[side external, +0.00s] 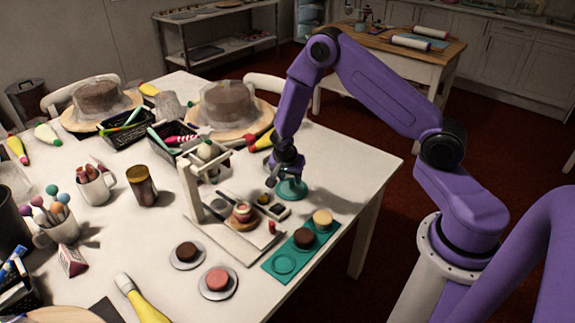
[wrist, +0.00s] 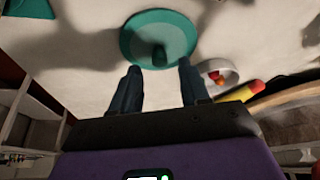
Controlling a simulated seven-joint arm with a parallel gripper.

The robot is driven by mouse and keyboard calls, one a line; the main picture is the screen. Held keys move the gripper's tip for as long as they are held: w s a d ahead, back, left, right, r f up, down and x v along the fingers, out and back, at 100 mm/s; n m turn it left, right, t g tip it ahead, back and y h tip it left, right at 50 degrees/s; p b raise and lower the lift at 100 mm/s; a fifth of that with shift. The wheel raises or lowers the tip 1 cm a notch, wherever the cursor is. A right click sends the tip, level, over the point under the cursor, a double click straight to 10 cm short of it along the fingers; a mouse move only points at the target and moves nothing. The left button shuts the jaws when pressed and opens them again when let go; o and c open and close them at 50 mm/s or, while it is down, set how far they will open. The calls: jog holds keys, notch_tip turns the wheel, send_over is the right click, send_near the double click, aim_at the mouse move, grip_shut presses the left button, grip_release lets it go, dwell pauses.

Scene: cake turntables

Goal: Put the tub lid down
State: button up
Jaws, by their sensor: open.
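The tub lid is a round teal disc with a darker knob on top. It lies on the white table in the side view (side external: 291,191), and it also shows in the wrist view (wrist: 140,32), knob towards my fingers. My gripper (side external: 288,167) is just above the lid, pointing down. In the wrist view its two fingers (wrist: 157,80) are spread apart, with the knob in line with the gap between them. Nothing is gripped. I cannot tell whether the fingertips overlap the knob in height. No tub is clearly identifiable.
A teal mat (side external: 283,265) with two small cakes lies in front of the lid. A white stand (side external: 190,190) with a small cake and tray is to the left. A yellow bottle (side external: 262,143) lies behind. The table's right edge is near; bare tabletop lies between.

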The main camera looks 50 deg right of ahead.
jog(key=s+a+r+n+y, duration=0.1)
jog(key=s+a+r+n, duration=0.5)
jog(key=r, duration=0.3)
jog(key=s+a+r+n, duration=0.5)
jog(key=s+a+r, duration=0.15)
jog(key=r, duration=0.35)
jog(key=s+r+n+y, duration=0.1)
jog(key=s+r+n, duration=0.1)
jog(key=s+n, duration=0.5)
jog(key=s+a+r+n+g+y, duration=0.1)
jog(key=s+r+n+y, duration=0.1)
jog(key=s+n, duration=0.6)
jog(key=s+r, duration=0.1)
jog(key=s, duration=0.4)
jog(key=shift+s+r+g, duration=0.15)
jog(key=shift+r+g, duration=0.1)
jog(key=shift+g, duration=0.05)
